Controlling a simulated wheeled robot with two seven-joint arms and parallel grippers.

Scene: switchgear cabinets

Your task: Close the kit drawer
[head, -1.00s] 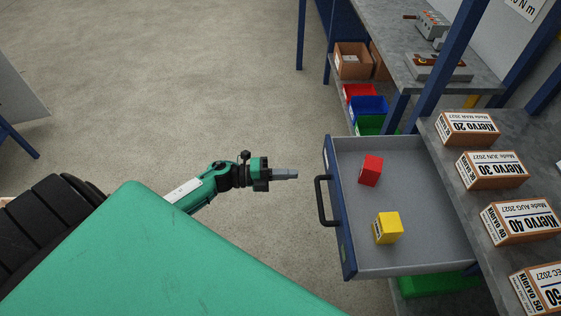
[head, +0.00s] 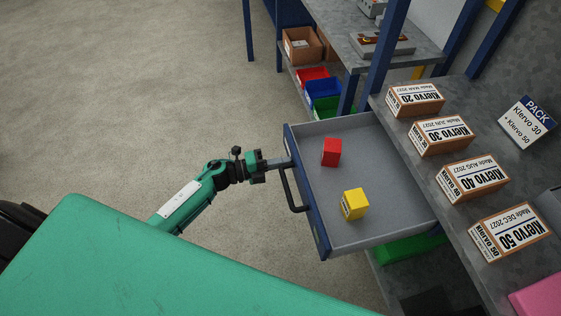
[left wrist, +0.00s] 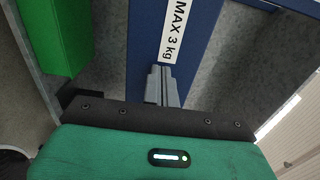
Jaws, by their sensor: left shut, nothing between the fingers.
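The kit drawer (head: 385,165) stands pulled out from under the bench in the head view. It has a grey tray, a blue front and a black bar handle (head: 290,190). A red cube (head: 331,152) and a yellow cube (head: 354,204) lie inside, apart. My left gripper (head: 289,163) is shut and empty, its tips at the drawer front beside the handle's far end. In the left wrist view the shut fingers (left wrist: 162,73) point at the blue drawer front (left wrist: 200,45), by its "MAX 3 kg" label. I cannot tell whether they touch it. My right gripper is out of view.
Several Kiervo boxes (head: 473,177) stand in a row on the bench above the drawer. Red, blue and green bins (head: 322,89) sit on a lower shelf behind. Open floor (head: 150,90) lies left of the drawer.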

